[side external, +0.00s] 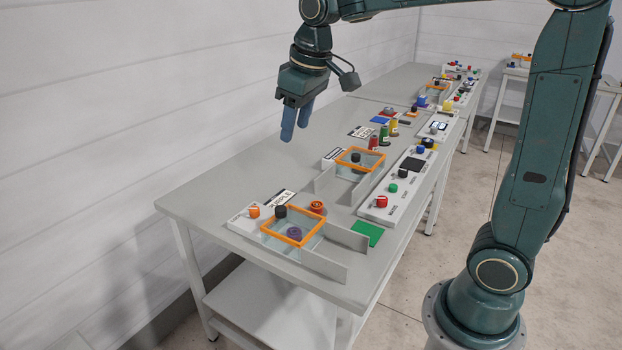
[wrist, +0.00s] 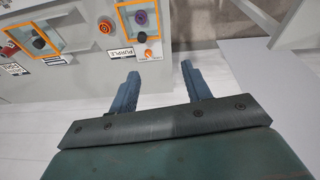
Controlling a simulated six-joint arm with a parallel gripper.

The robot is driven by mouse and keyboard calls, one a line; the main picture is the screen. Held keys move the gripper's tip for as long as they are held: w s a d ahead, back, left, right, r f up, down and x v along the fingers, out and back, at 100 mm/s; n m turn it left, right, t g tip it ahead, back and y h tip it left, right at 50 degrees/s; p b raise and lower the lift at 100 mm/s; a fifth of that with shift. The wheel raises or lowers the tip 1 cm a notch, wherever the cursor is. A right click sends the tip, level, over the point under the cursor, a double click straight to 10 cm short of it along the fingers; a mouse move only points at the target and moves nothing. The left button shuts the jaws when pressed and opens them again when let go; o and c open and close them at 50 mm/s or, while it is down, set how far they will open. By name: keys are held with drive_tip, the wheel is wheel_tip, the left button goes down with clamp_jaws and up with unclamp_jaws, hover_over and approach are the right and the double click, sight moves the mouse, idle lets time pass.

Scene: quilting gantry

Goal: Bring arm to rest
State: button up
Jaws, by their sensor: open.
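My gripper (side external: 296,124) hangs in the air above the back left part of the grey table (side external: 215,200), fingers pointing down. It is also at the bottom of the wrist view (wrist: 157,86), with its two blue fingers apart and nothing between them. My green arm reaches over the table from the base at the right.
An orange-framed clear box (side external: 325,236) with a purple spool (side external: 294,233) stands at the near end, beside a "PURPLE" card (side external: 281,199). Another orange-framed box (side external: 380,158) and a button panel (side external: 399,187) stand farther back. The table's back left strip is clear; a white wall (side external: 120,90) runs behind.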

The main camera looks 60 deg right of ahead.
drive_tip(key=s+a+f+t, duration=0.1)
drive_tip(key=s, duration=0.9)
drive_tip(key=s+a+f+m+t, duration=0.1)
drive_tip(key=s+a+f, duration=0.1)
drive_tip(key=s, duration=0.8)
drive_tip(key=shift+s+f+t, duration=0.25)
drive_tip(key=shift+f+t, duration=0.05)
